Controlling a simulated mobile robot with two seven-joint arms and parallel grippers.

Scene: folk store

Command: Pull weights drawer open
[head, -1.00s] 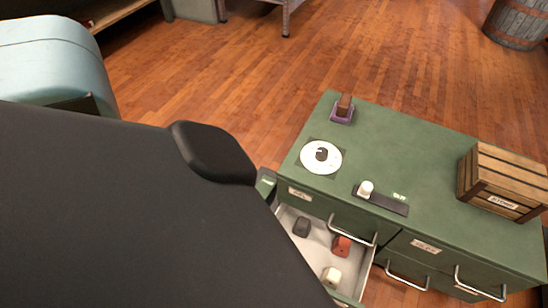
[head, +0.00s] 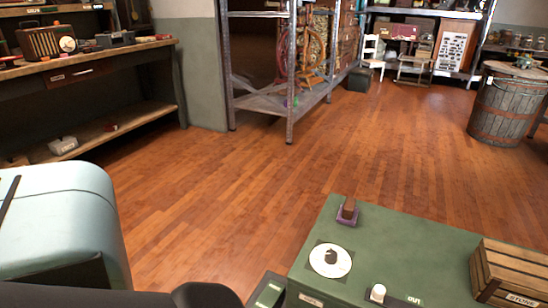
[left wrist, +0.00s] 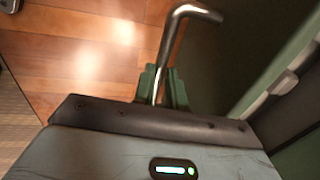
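The green cabinet (head: 400,246) shows only its top at the lower right of the head view; its drawers are below the picture. In the left wrist view a bent metal handle (left wrist: 177,28) runs between the green fingers of my left gripper (left wrist: 161,88). The fingers look closed on it from both sides. Which drawer the handle belongs to cannot be told from this view. The inside of the weights drawer is not visible now. My right gripper is in no view.
On the cabinet top are a white disc (head: 320,262), a purple-based block (head: 347,213), a white knob (head: 377,293) and a wooden crate (head: 512,270). Wooden floor between is clear.

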